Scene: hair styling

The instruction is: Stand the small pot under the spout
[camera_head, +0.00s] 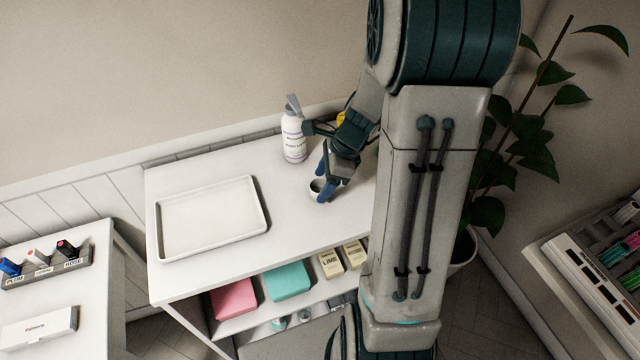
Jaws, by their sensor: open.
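A small round pot (315,187) with a white rim and dark inside stands on the white table top. My gripper (323,184) points down at the pot, its blue fingertips close around or beside it. The jaws are open; whether they touch the pot I cannot tell. A white pump bottle (294,136) with a grey head stands behind and left of my gripper. Its spout is hard to make out against my dark wrist. Something yellow (341,118) shows partly behind my wrist.
An empty white tray (210,218) lies left on the table. Pink (234,298) and teal (287,280) bundles and small cream boxes (331,263) sit on the shelf below. My arm hides the table's right end. A plant (535,130) stands right. Table between tray and pot is clear.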

